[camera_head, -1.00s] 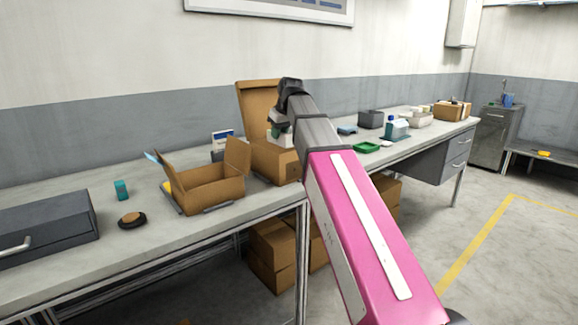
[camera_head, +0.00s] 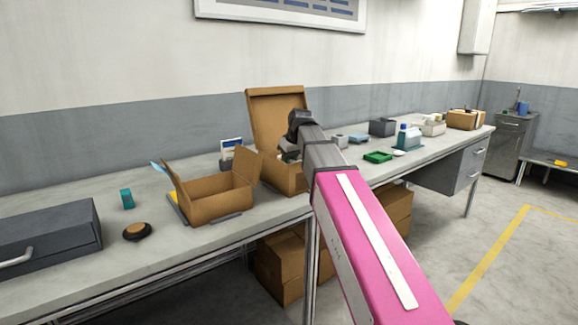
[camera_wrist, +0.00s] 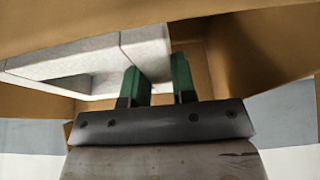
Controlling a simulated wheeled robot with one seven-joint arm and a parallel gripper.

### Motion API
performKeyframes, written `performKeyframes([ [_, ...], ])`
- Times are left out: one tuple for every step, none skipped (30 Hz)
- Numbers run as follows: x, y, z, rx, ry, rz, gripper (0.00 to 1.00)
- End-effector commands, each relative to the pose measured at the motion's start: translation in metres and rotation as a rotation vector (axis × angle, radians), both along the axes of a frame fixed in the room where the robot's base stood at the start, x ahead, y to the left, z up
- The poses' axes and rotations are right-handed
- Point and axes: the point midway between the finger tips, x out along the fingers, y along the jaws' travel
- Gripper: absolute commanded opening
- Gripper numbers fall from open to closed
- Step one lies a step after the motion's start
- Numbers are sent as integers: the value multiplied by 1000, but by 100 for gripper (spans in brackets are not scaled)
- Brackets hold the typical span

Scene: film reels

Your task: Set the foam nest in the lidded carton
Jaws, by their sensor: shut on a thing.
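The lidded carton (camera_head: 287,178) is brown and stands on the long bench, its lid (camera_head: 276,120) raised at the back. My gripper (camera_wrist: 158,75) points down into the carton's mouth. In the wrist view, its green fingers are shut on a wall of the pale grey foam nest (camera_wrist: 85,57). The nest shows at the carton's opening, with brown carton walls (camera_wrist: 250,50) around it. In the head view, my arm and the carton's front hide most of the nest. I cannot tell whether the nest touches the carton's floor.
An open carton with flaps (camera_head: 212,200) stands just left. Farther left are a dark grey case (camera_head: 45,232), a round dark item (camera_head: 137,231) and a teal block (camera_head: 127,199). To the right are a green tray (camera_head: 377,157) and a grey bin (camera_head: 382,127).

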Motion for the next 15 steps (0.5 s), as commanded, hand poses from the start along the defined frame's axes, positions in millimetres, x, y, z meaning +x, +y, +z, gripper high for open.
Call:
performKeyframes([
  [-1, 0, -8, -1, 1, 0, 0],
  [-1, 0, -11, 0, 0, 0, 0],
  [-1, 0, -16, 0, 0, 0, 0],
  [-1, 0, -19, -1, 1, 0, 0],
  [-1, 0, -20, -1, 1, 0, 0],
  [0, 0, -22, 0, 0, 0, 0],
  [0, 0, -22, 0, 0, 0, 0],
  [0, 0, -22, 0, 0, 0, 0],
  [0, 0, -21, 1, -1, 0, 0],
  [0, 0, -21, 1, -1, 0, 0],
  [0, 0, -21, 1, -1, 0, 0],
  [0, 0, -21, 1, -1, 0, 0],
  [0, 0, -21, 0, 0, 0, 0],
  [0, 0, -22, 0, 0, 0, 0],
  [0, 0, -23, 0, 0, 0, 0],
])
